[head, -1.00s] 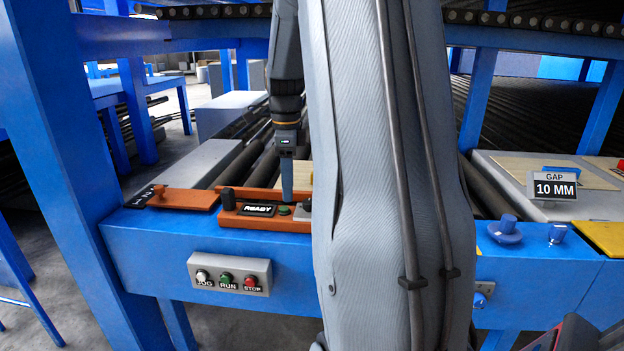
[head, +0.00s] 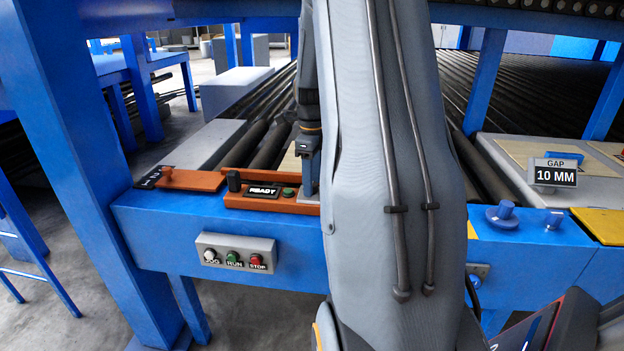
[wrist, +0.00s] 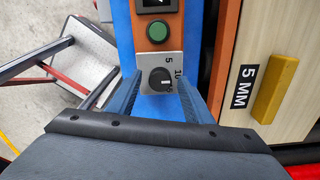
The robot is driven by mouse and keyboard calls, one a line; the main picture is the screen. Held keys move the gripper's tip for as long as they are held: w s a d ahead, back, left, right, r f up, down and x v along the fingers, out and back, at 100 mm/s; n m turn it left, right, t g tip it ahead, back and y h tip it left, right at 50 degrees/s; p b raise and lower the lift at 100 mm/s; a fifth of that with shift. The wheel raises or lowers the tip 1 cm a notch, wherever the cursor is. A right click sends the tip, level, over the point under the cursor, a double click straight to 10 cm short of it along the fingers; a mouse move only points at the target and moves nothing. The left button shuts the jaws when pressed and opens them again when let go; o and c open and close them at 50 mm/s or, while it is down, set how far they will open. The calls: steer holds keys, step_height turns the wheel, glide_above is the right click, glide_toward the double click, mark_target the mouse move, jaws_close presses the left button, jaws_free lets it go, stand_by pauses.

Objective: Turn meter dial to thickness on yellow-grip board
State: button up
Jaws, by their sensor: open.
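The meter is an orange unit (head: 262,198) on the blue beam, with a READY display and a green button (wrist: 166,33). In the wrist view its black dial (wrist: 160,78) sits on a pale plate marked 5 and 10, with a further mark partly hidden. The white pointer lies on the dial's lower right; I cannot tell its exact setting. My gripper (head: 307,190) points down over the meter's right end. In the wrist view its open blue fingers (wrist: 158,92) stand either side of the dial. The pale board (wrist: 252,62) with the yellow grip (wrist: 275,88) is labelled 5 MM.
A GAP sign (head: 553,173) reading 10 MM stands at the right by other boards. A panel (head: 235,252) with JOG, RUN and STOP buttons is on the beam's front. Blue knobs (head: 502,216) stand at the right. Blue posts and rollers surround the area.

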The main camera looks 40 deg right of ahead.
steer(key=c, duration=1.1)
steer(key=shift+o, duration=0.2)
steer(key=shift+n, duration=0.4)
steer(key=n+p, duration=0.2)
steer(key=n, duration=0.2)
steer(key=shift+n, duration=0.4)
steer(key=n+p, duration=0.2)
steer(key=n, duration=0.4)
steer(key=o, duration=1.1)
steer(key=shift+c, duration=0.2)
